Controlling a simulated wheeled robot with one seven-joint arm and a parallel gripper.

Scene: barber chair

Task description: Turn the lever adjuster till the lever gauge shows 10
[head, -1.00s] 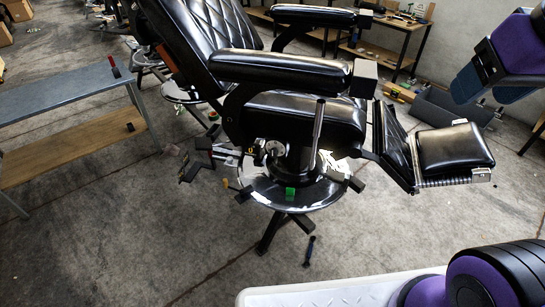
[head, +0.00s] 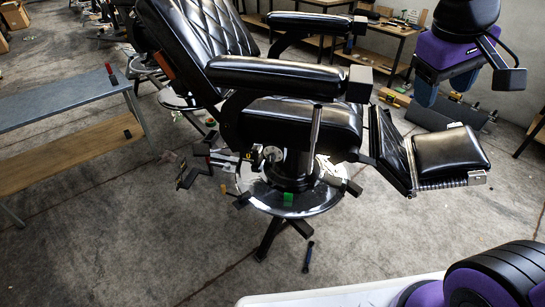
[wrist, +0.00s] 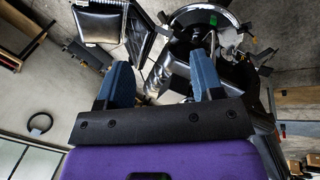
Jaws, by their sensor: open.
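The black barber chair (head: 290,115) fills the middle of the head view. A chrome lever (head: 316,135) stands nearly upright at its near side, below the armrest. A small round dial-like part (head: 272,153) sits left of the lever under the seat; it may be the gauge, but no number is readable. I cannot tell which part is the lever adjuster. My gripper (head: 444,87) is raised above and behind the footrest, right of the lever and apart from it. In the wrist view its two blue fingers (wrist: 161,78) are apart with nothing held between them.
The padded footrest (head: 452,151) juts out right, between my gripper and the near floor. A grey-topped bench (head: 65,97) stands at left. Worktables (head: 385,40) line the back wall. The chair's round base (head: 305,203) has legs spreading onto the floor.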

